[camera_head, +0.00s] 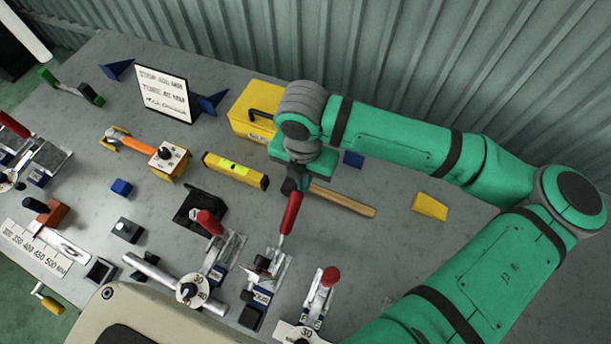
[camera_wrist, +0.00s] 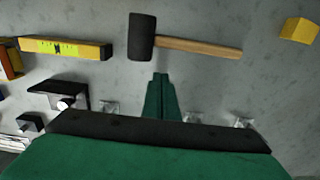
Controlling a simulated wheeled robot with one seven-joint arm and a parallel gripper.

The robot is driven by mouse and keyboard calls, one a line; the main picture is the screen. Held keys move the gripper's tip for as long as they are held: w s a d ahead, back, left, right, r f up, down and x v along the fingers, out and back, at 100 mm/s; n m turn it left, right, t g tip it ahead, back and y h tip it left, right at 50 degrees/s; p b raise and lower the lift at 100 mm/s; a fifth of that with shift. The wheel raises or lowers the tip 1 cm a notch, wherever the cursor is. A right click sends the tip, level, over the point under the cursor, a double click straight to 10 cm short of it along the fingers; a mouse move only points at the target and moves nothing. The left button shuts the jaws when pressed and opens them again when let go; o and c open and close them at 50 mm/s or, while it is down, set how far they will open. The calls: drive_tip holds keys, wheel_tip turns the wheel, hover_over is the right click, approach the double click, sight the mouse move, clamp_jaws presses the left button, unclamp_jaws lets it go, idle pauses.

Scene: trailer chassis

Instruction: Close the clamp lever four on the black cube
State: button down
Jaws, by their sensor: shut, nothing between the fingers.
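Several toggle clamps with red lever handles line the front of the table. In the head view, one red lever (camera_head: 290,212) stands up just below my gripper (camera_head: 291,188); whether they touch is unclear. Another raised red lever (camera_head: 210,222) is left of it, and a third red lever (camera_head: 330,277) is to the right. A further red lever (camera_head: 14,125) is at the far left. No readable number shows which is four.
A mallet (camera_wrist: 195,46) lies beyond my fingers. A yellow level (camera_head: 236,170), yellow toolbox (camera_head: 252,112) and yellow block (camera_head: 429,206) sit on the table. A sign board (camera_head: 163,94) stands at the back. Corrugated wall closes the back; the table's right side is fairly clear.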

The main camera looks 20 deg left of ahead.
sight(292, 201)
drive_tip(key=shift+s, duration=1.2)
drive_tip(key=shift+s+a+r, duration=0.15)
drive_tip(key=shift+s+r, duration=1.1)
drive_tip(key=shift+s+a+r, duration=0.1)
drive_tip(key=shift+s+r, duration=0.2)
drive_tip(key=shift+s, duration=0.05)
drive_tip(key=shift+s+r, duration=0.9)
drive_tip(key=shift+s, duration=0.1)
